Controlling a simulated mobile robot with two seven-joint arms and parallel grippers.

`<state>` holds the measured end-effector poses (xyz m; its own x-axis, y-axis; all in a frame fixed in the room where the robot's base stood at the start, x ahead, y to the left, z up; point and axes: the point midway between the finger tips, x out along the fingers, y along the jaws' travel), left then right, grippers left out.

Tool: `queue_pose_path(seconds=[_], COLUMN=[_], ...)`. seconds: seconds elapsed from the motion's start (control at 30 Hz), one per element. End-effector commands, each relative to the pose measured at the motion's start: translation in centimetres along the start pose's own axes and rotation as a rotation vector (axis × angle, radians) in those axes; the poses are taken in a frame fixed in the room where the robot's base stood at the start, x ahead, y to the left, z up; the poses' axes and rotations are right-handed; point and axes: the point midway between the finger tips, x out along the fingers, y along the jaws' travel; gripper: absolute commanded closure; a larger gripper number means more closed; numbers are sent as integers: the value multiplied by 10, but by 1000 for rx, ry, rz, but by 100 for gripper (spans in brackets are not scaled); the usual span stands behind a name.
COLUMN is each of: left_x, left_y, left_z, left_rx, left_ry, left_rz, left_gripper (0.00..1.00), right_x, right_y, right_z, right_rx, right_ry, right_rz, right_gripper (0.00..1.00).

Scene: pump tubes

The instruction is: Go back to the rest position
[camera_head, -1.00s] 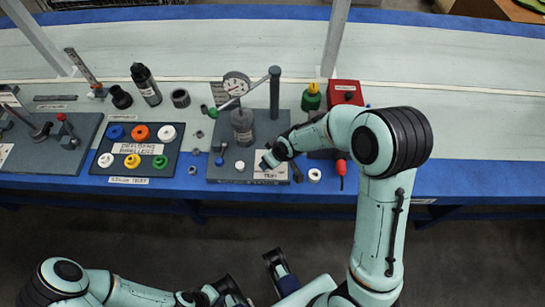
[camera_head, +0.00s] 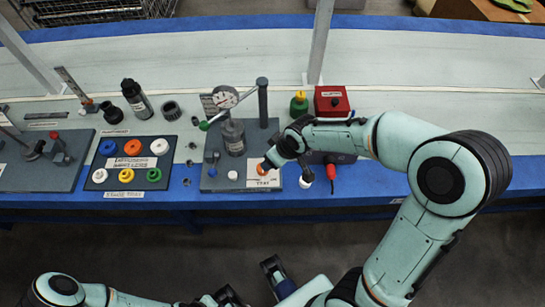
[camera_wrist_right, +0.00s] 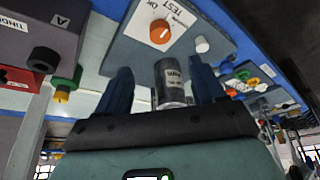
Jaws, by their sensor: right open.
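In the right wrist view my right gripper (camera_wrist_right: 160,76) is open, with its two dark fingers well apart. A grey labelled cylinder (camera_wrist_right: 171,82) shows in the gap between them, farther off, and no hold on it is visible. In the head view my right arm reaches over the test stand (camera_head: 211,182), and its wrist hides the right gripper. An orange knob (camera_head: 262,168) on the stand's test panel is visible beside the wrist; it also shows in the wrist view (camera_wrist_right: 159,32). My left arm lies low at the bottom left; its gripper (camera_head: 252,283) is partly cut off by the frame edge.
A gauge (camera_head: 225,97) and a dark post (camera_head: 263,100) stand behind the right wrist. A tray of coloured rings (camera_head: 130,187) is at left. The floor in front is clear.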

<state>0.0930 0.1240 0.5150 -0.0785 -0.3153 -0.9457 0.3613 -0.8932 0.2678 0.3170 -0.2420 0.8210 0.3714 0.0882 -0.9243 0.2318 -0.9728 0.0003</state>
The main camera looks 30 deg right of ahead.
Motion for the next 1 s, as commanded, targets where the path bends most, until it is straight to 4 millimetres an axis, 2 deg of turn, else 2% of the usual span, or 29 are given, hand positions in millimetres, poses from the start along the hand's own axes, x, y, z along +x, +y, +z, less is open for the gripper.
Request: queue_pose_path(seconds=[0.53, 0.63, 0.73, 0.83, 1.0], left_x=[0, -2, -9, -22, -46], left_y=[0, 1, 3, 7, 15], left_z=[0, 0, 1, 3, 4], left_rx=[0, 0, 1, 1, 3], left_ry=[-1, 0, -1, -3, -7], left_rz=[0, 0, 0, 0, 1], left_gripper=[100, 100, 100, 100, 100], right_x=[-1, 4, 22, 55, 107], right_y=[0, -3, -13, -31, -71], right_z=[0, 2, 12, 34, 97], right_rx=[0, 5, 26, 81, 239], right_ry=[0, -9, -46, -110, -236], right_rz=[0, -6, -30, -73, -149], right_gripper=[31, 31, 31, 31, 31])
